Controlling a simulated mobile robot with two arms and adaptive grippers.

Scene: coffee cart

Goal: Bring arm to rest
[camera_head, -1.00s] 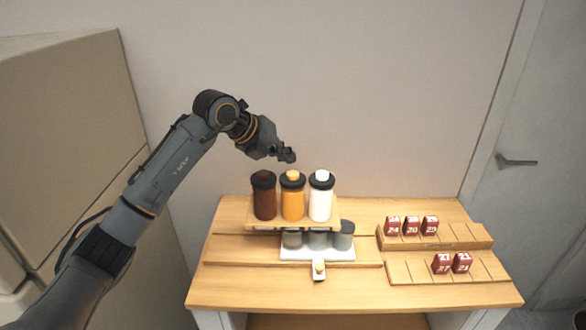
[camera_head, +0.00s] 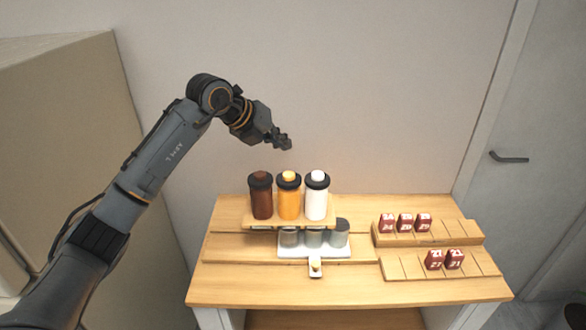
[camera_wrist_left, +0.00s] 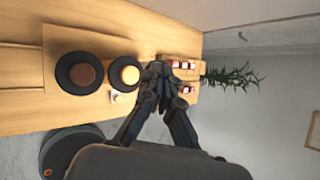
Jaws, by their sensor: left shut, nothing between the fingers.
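My left gripper (camera_head: 286,143) is shut and empty in the head view. It hangs in the air above and behind the bottles on the coffee cart (camera_head: 240,285). My left arm reaches in from the lower left, bent at the elbow. In the left wrist view the shut fingers (camera_wrist_left: 160,72) show in the middle, with the cart top (camera_wrist_left: 30,115) beyond them. My right gripper is not in view.
A brown bottle (camera_head: 261,197), an orange bottle (camera_head: 289,199) and a white bottle (camera_head: 316,198) stand on a raised shelf. Red numbered packs (camera_head: 405,223) stand in wooden racks (camera_head: 400,267) at right. A plant (camera_wrist_left: 232,76) shows in the wrist view.

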